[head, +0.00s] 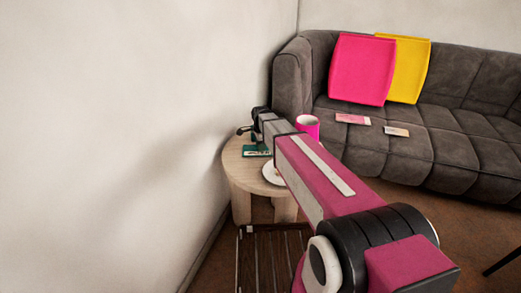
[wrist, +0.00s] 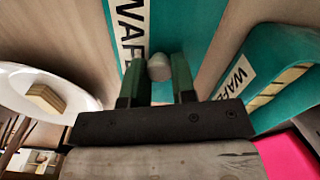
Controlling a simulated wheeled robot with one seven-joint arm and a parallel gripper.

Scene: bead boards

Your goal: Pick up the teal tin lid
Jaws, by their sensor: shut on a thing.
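The teal tin lid (wrist: 203,25) has a white label with dark lettering and a pale round knob (wrist: 158,67). In the wrist view my gripper (wrist: 158,80) is shut on the knob, one green-tipped finger on each side. I cannot tell whether the lid touches the table. A teal tin (wrist: 285,60) with similar lettering stands to the right, with pale yellowish pieces showing at its open side. In the head view my gripper (head: 245,130) is over the far part of the round wooden table (head: 240,168), and a small teal patch (head: 256,151) shows below it.
A white plate (wrist: 85,98) with a tan block (wrist: 45,98) is left in the wrist view. A pink mug (head: 308,127) stands at the table's right. The wall is close on the left. A grey sofa (head: 460,150) with pink and yellow cushions is behind.

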